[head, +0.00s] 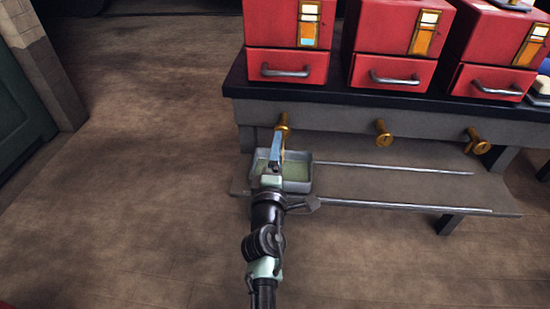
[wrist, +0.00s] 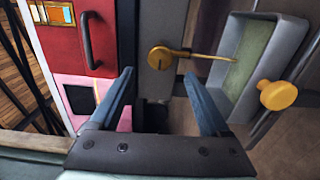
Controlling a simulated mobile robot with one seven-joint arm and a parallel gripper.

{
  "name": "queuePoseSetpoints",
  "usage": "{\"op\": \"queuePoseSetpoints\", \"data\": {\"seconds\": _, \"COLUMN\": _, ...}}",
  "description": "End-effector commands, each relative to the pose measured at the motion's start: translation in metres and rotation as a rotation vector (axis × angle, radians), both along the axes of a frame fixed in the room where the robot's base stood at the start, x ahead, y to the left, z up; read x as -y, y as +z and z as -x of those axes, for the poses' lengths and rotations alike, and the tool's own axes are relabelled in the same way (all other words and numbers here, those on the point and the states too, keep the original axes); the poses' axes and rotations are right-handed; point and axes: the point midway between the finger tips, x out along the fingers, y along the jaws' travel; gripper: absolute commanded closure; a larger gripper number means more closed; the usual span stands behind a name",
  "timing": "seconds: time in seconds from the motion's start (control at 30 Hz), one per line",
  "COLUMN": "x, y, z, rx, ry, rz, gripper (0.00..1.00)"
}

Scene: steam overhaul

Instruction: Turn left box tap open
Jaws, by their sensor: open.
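The left box tap is a brass tap on the dark bench edge below the left red box, seen in the head view (head: 284,122) and in the wrist view (wrist: 160,58). A thin yellow line runs from it toward the tray; I cannot tell whether it is a rod or a stream. My gripper (head: 277,138) is open, with its blue fingers close in front of the tap. In the wrist view the tap shows just beyond and between the fingertips (wrist: 159,75), with no clear contact. The left red box (head: 289,67) has a grey handle and a gauge label.
A grey tray (head: 306,186) with a greenish bottom sits below the tap, on a low shelf with metal rails. Two other brass taps (head: 382,131) (head: 474,141) are to the right, below other red boxes. A brass knob (wrist: 278,95) overlaps the tray in the wrist view. Floor at left is clear.

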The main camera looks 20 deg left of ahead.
Motion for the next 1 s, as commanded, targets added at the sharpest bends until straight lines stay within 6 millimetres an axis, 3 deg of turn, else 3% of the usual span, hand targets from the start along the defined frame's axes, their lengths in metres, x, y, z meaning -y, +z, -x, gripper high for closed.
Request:
{"op": "queuePoseSetpoints", "data": {"seconds": 0.1, "x": 0.006, "y": 0.002, "z": 0.02, "rx": -0.004, "ry": 0.0, "rz": -0.002, "gripper": 0.2}}
{"op": "queuePoseSetpoints", "data": {"seconds": 0.33, "x": 0.012, "y": 0.001, "z": 0.042, "rx": -0.001, "ry": -0.001, "rz": 0.0, "gripper": 0.2}}
{"op": "queuePoseSetpoints", "data": {"seconds": 1.0, "x": 0.014, "y": 0.003, "z": 0.046, "rx": 0.004, "ry": -0.002, "rz": -0.005, "gripper": 0.2}}
